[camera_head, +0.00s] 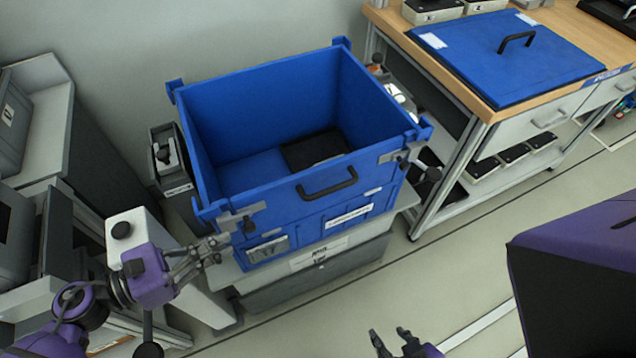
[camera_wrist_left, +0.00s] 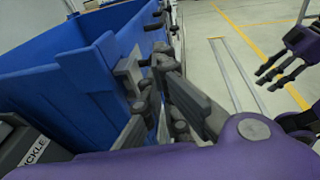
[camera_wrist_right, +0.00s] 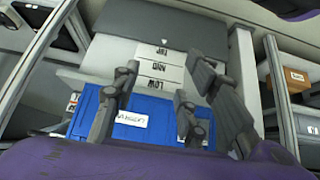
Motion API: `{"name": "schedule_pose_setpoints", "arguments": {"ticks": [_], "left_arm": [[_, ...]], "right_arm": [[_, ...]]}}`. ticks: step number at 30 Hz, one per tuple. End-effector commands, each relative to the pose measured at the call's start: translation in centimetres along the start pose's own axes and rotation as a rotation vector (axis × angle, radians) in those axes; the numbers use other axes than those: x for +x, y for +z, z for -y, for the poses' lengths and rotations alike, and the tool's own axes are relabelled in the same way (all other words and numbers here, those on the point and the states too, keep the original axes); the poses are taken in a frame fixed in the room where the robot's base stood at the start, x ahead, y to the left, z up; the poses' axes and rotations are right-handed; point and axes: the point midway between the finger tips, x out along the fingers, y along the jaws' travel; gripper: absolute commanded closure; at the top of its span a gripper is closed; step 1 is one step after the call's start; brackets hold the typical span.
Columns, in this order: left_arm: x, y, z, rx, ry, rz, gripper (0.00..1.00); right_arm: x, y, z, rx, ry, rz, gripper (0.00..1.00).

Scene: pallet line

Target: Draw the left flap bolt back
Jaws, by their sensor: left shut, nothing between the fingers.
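The blue crate (camera_head: 300,215) has a front flap with a black handle (camera_head: 327,185). The left flap bolt (camera_head: 243,217) is a grey metal piece with a dark knob at the flap's upper left corner. It also shows in the left wrist view (camera_wrist_left: 130,72), close beside my fingers. My left gripper (camera_head: 218,246) is shut and empty, just left of and below the bolt; I cannot tell whether it touches. The right flap bolt (camera_head: 402,157) is at the opposite corner. My right gripper (camera_head: 397,343) is open and empty, low in front of the crate.
The crate stands on a grey stand with labels (camera_head: 318,254). A wooden workbench (camera_head: 440,45) with a blue lid (camera_head: 520,60) is at the right. Grey cabinets (camera_head: 110,150) crowd the left. The floor in front (camera_head: 450,260) is clear.

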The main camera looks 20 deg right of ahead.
Motion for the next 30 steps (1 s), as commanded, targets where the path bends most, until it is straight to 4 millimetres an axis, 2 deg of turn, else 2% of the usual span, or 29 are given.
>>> {"name": "schedule_pose_setpoints", "arguments": {"ticks": [1, 6, 20, 27, 30], "left_arm": [[0.7, 0.3, -0.1, 0.003, -0.001, 0.001, 1.00], [2.3, 0.1, -0.1, 0.001, 0.001, 0.000, 1.00], [2.8, 0.0, 0.1, 0.000, -0.001, -0.001, 1.00], [6.1, 0.6, 0.6, 0.002, -0.002, 0.002, 1.00], [6.9, 0.7, 0.7, 0.001, -0.002, 0.001, 1.00]], "right_arm": [[-0.1, -0.6, 0.0, 0.000, -0.001, -0.008, 0.60], [-0.3, -0.4, 0.0, 0.001, -0.001, -0.004, 0.60], [-0.4, -0.3, 0.0, 0.001, -0.002, -0.002, 0.60], [-0.3, -0.3, 0.0, 0.001, -0.002, -0.003, 0.60], [-0.3, -0.3, 0.0, 0.000, -0.002, -0.003, 0.60]]}}
